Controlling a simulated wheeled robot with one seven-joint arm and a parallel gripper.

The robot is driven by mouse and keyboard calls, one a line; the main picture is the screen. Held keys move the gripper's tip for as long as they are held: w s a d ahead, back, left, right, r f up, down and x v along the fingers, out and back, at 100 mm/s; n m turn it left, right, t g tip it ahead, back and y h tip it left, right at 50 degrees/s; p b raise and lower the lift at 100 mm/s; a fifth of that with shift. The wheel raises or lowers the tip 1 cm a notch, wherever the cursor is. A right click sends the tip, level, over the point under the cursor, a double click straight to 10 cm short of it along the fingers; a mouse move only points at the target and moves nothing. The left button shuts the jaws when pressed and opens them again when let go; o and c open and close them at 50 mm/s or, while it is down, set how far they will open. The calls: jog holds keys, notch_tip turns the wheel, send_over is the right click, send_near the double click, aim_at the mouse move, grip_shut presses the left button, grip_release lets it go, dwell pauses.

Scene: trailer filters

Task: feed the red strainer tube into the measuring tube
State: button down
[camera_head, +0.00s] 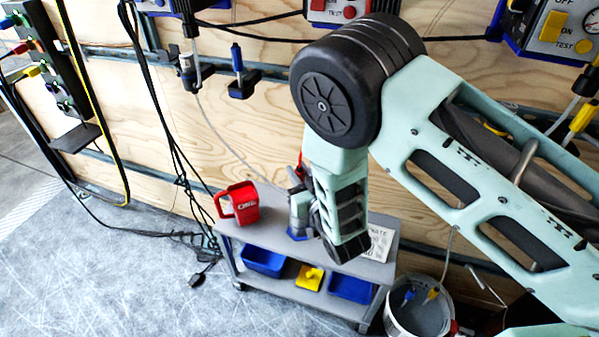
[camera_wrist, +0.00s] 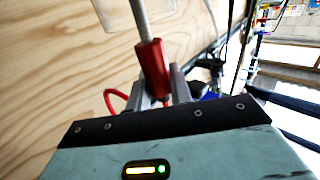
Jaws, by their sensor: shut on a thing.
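The red strainer tube (camera_wrist: 152,66) is a red cylindrical piece in the wrist view, with a grey rod or tube running up from its top. My gripper (camera_wrist: 160,92) is shut on it, one finger on each side. A thin red hose (camera_wrist: 112,102) curves at the left of the fingers. A clear, see-through edge (camera_wrist: 118,14) shows at the top of the wrist view; I cannot tell if it is the measuring tube. In the head view my gripper (camera_head: 298,205) is over the grey cart, and my wrist largely hides what it holds.
The grey cart (camera_head: 265,238) carries a red jug (camera_head: 238,204) on top and blue bins (camera_head: 263,260) below. A white bucket (camera_head: 420,312) stands at its right. The plywood wall (camera_head: 255,120) is close behind, with hanging black cables.

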jog(key=shift+f, duration=0.3)
jog(key=c, duration=1.2)
grip_release()
jog(key=shift+o, duration=0.2)
jog(key=b+v, duration=0.2)
jog(key=v, duration=1.5)
jog(key=shift+s, duration=0.2)
jog(key=shift+w+d, duration=0.1)
jog(key=shift+d, duration=0.05)
